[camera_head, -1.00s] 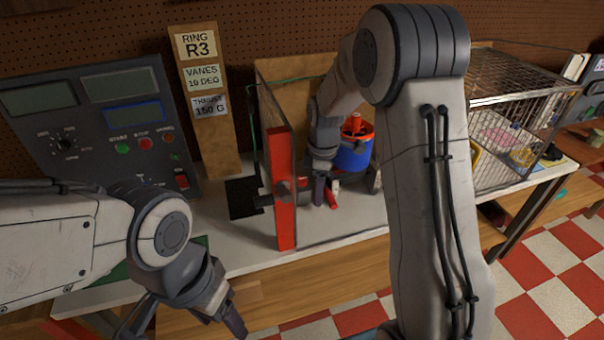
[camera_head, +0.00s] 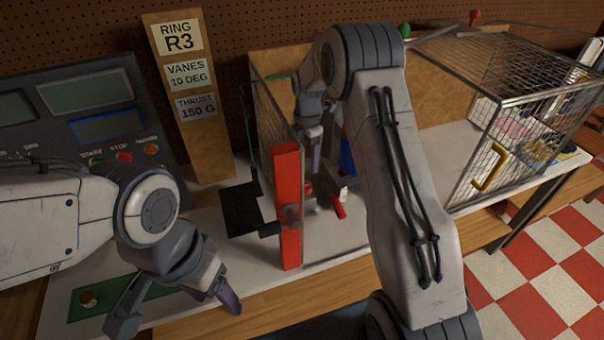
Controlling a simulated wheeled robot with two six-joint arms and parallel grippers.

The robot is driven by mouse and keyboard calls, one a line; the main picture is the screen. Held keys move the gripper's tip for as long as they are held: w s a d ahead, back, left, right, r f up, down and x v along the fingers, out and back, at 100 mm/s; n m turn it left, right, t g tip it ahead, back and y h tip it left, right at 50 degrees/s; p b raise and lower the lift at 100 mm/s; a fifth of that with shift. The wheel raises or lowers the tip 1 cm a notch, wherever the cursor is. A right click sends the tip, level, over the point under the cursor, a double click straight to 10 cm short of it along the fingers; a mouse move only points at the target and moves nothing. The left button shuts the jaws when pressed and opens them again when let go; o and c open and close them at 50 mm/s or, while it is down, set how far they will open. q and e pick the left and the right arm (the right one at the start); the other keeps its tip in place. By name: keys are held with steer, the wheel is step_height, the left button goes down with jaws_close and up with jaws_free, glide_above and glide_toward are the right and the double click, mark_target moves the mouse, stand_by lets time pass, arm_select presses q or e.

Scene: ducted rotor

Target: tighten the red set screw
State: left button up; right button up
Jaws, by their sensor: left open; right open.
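I cannot pick out the red set screw for certain. A small red piece (camera_head: 339,209) lies low behind the red-edged panel, beside a small pale block (camera_head: 342,193). A blue body (camera_head: 347,158) behind it is mostly hidden by my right arm. My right gripper (camera_head: 313,160) is open and points down above and behind the red piece, apart from it. My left gripper (camera_head: 178,312) is open and empty at the front left, over the bench's front edge.
A clear panel with a red upright edge (camera_head: 287,215) stands left of the red piece. A wire cage (camera_head: 520,110) with a yellow handle (camera_head: 490,168) is at right. A control console (camera_head: 75,115) and a labelled post (camera_head: 187,100) stand at left. A green mat (camera_head: 95,300) lies front left.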

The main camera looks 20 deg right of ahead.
mark_target(306, 185)
step_height(306, 185, down, 9)
steer(key=p, duration=0.3)
steer(key=shift+w+r+p, duration=0.1)
steer(key=shift+p, duration=0.3)
steer(key=shift+f, duration=0.8)
jaws_close()
